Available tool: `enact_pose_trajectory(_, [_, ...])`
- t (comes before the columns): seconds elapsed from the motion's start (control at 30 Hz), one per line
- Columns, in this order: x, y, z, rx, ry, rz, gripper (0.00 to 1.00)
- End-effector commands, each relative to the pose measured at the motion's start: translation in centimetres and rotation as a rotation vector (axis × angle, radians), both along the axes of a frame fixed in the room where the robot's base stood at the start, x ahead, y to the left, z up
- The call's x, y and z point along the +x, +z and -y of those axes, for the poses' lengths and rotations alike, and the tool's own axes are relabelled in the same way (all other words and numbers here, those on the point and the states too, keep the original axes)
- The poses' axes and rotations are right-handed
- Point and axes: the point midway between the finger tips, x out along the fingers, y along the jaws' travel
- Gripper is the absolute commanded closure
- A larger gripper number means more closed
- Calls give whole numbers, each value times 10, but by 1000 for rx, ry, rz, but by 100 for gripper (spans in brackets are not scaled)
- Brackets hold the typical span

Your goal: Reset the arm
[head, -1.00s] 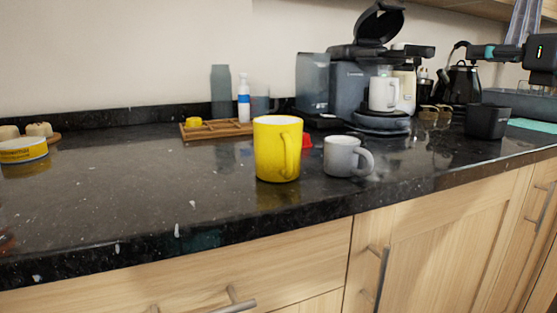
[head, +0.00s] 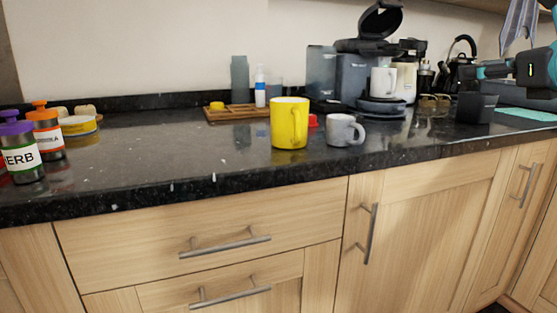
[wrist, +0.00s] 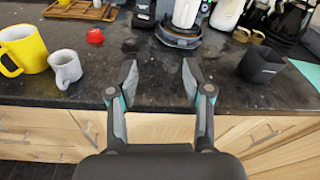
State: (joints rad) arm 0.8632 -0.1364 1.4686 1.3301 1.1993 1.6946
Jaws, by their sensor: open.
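My gripper (wrist: 160,84) is open and empty in the wrist view, its two grey fingers apart above the front part of the black counter. In the wrist view, a small grey mug (wrist: 67,70) and a yellow mug (wrist: 22,50) stand to the left of the fingers. A dark square cup (wrist: 262,64) stands to their right. No object is between the fingers.
The coffee machine (head: 352,75) with a white mug (head: 383,82) stands at the back. A red item (wrist: 95,36), a wooden tray (head: 233,113), spice jars (head: 47,130) and a kettle (head: 461,75) are also on the counter (head: 180,160). Cabinets are below its front edge.

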Motion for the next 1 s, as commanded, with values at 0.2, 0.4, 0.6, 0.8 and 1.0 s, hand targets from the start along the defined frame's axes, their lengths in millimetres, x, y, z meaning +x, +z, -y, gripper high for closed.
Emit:
enact_pose_trajectory(0.2, [0,-45,-44,-234,71,-68,50])
enact_pose_trajectory(0.4, [-16,-114,-102,-597,228,-141,50])
enact_pose_trajectory(0.6, [-67,-213,-167,-1160,561,-167,50])
enact_pose_trajectory(0.8, [-134,-304,-200,-1730,996,-68,50])
enact_pose_trajectory(1.0, [-183,-367,-205,-2154,1384,107,50])
